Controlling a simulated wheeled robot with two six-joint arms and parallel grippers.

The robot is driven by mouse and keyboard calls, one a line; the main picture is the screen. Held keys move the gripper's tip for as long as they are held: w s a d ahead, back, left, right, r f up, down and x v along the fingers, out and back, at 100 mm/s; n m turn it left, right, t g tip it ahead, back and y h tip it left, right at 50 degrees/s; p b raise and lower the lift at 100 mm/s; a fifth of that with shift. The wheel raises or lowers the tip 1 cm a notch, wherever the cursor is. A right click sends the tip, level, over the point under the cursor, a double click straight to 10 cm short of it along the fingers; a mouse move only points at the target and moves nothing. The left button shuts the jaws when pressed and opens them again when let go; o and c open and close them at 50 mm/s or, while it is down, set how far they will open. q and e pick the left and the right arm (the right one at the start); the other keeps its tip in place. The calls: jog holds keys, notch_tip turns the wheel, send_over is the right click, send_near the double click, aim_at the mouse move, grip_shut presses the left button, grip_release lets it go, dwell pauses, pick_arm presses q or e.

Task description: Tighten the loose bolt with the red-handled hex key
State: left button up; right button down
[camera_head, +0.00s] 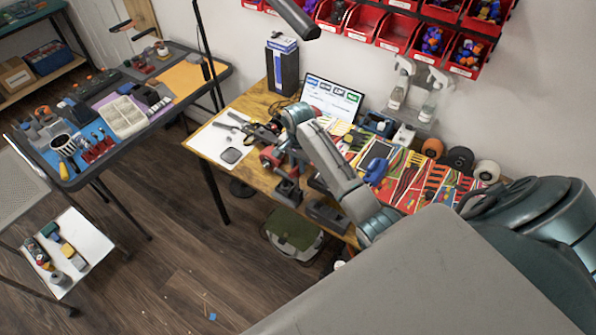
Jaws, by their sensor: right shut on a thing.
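My right arm reaches in from the right over the wooden workbench (255,101). My right gripper (287,188) is at the bench's front edge, small and partly hidden by its own wrist. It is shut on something. A small red part (267,157) shows beside it and looks like the handle of the red-handled hex key, but its shaft cannot be made out. The loose bolt cannot be made out at this size, and my arm covers part of the bench. My left gripper is not in view.
A white sheet (213,143) with dark tools lies at the bench's left end. A laptop (333,99), bottles and colourful tool panels (445,180) fill the back and right. Red bins (398,33) hang above. A second table (163,113) stands left, with open floor between.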

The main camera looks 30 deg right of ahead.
jog(key=shift+r, duration=2.75)
